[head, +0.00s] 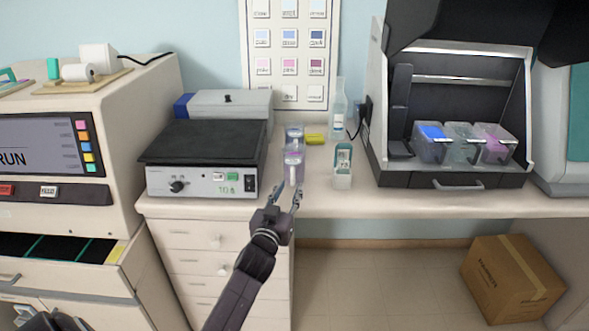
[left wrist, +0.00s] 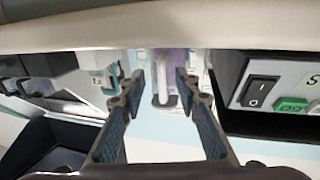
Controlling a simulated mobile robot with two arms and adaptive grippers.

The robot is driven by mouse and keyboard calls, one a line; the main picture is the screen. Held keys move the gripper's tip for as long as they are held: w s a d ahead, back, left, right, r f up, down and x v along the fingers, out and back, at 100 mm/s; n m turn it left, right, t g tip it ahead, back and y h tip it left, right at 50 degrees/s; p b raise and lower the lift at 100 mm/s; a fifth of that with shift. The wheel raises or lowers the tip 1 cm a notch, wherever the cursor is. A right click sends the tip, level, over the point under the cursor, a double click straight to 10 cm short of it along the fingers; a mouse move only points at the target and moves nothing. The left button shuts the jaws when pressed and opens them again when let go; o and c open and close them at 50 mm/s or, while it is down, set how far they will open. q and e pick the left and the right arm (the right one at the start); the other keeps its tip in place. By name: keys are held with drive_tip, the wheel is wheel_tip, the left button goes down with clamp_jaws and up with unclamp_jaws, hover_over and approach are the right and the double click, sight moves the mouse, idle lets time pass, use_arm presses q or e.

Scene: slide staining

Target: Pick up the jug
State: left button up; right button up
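The jug (head: 292,164) is a clear vessel with a purple tint and a pale handle, standing near the front edge of the counter. My left gripper (head: 286,193) is just in front of it, with its fingers apart and pointing at it. In the left wrist view the open left gripper (left wrist: 157,82) has the jug's pale handle (left wrist: 161,90) between or just beyond its fingertips, and the purple body (left wrist: 174,66) lies beyond. I cannot tell whether either finger touches it.
A hot plate (head: 203,151) stands left of the jug. A blue-tinted vessel (head: 294,133) and yellow block (head: 315,139) are behind it. A small white-and-green container (head: 342,166) and clear bottle (head: 338,118) stand right. The counter's front edge (head: 400,205) runs below.

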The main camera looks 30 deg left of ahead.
sight(292, 180)
use_arm(q)
drive_tip(key=x, duration=0.1)
drive_tip(key=p+x, duration=0.1)
drive_tip(key=x, duration=0.1)
drive_tip(key=shift+w+a+r, duration=0.15)
drive_tip(key=shift+a+r, duration=0.05)
drive_tip(key=shift+r, duration=0.15)
drive_tip(key=shift+w+a+f, duration=0.15)
drive_tip(key=shift+w+a, duration=0.05)
drive_tip(key=shift+w, duration=0.5)
clamp_jaws()
